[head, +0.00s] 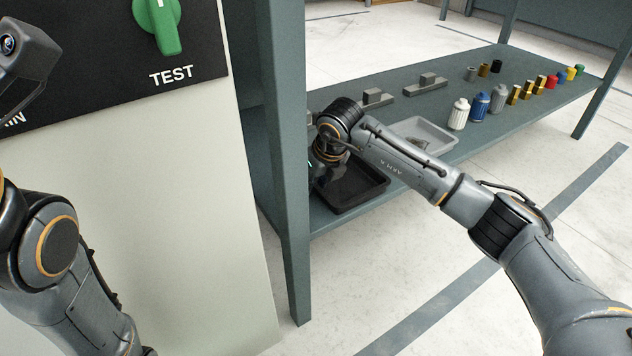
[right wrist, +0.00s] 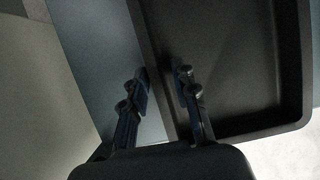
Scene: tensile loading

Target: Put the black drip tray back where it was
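The black drip tray (head: 362,190) sits on the shelf by the front edge, close to the blue-grey upright post. My right gripper (head: 318,170) is at the tray's left side, mostly hidden by my wrist in the head view. In the right wrist view, the gripper (right wrist: 163,80) has one finger outside the tray's side wall and one finger inside. The fingers are apart, with the wall of the tray (right wrist: 235,128) between them and no clear grip on it. My left arm shows at the left, but its gripper is out of the picture.
A grey tray (head: 437,133) stands behind the black one. Several bottles and coloured small containers (head: 480,105) line the shelf's right part, with grey blocks (head: 425,84) farther back. The post (head: 283,150) and white cabinet (head: 170,200) stand close to the left.

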